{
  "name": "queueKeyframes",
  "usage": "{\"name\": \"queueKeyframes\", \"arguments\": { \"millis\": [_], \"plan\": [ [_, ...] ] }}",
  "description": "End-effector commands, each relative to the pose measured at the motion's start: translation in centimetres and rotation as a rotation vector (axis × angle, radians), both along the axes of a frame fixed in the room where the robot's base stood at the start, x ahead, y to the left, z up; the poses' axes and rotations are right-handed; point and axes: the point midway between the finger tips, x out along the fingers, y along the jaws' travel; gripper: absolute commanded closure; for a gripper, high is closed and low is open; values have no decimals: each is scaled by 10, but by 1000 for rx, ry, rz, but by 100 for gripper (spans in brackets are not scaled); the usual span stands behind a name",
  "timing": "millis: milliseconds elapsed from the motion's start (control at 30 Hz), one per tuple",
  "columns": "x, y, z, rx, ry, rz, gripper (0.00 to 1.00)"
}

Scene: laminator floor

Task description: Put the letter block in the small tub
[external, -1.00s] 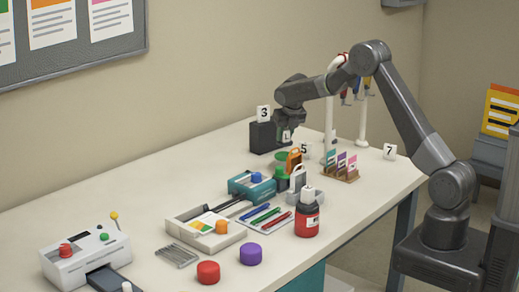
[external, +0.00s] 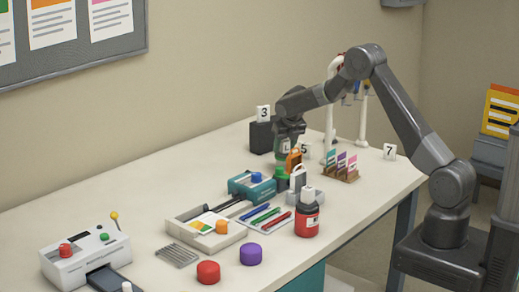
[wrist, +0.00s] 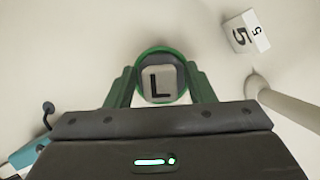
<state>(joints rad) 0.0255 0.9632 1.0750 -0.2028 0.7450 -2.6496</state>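The letter block (wrist: 160,84), pale with a black L on its face, is between the fingers of my gripper (wrist: 161,90) in the wrist view. My gripper (external: 287,150) appears shut on it. The small tub (wrist: 143,58) is round and green, and its rim shows around the block. In the external view my gripper is directly over the tub (external: 285,162), and fingers and block are at about its rim. How deep the block sits, and whether it touches the tub's floor, cannot be told.
The number 5 marker (wrist: 242,37) and a white post (wrist: 285,108) stand to the right in the wrist view.

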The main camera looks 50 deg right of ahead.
Motion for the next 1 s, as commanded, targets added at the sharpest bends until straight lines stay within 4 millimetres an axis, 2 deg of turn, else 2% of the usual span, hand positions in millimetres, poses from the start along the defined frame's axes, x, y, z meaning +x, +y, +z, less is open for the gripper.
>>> {"name": "queueKeyframes", "arguments": {
  "millis": [267, 733, 900, 1000],
  "plan": [
    [-3, 2, 12, 0, -1, 0, 51],
    [-35, 14, 94, 0, -2, 0, 51],
    [-41, 17, 110, 0, -1, 0, 51],
    [-42, 18, 114, 0, 0, 0, 51]
  ]
}}
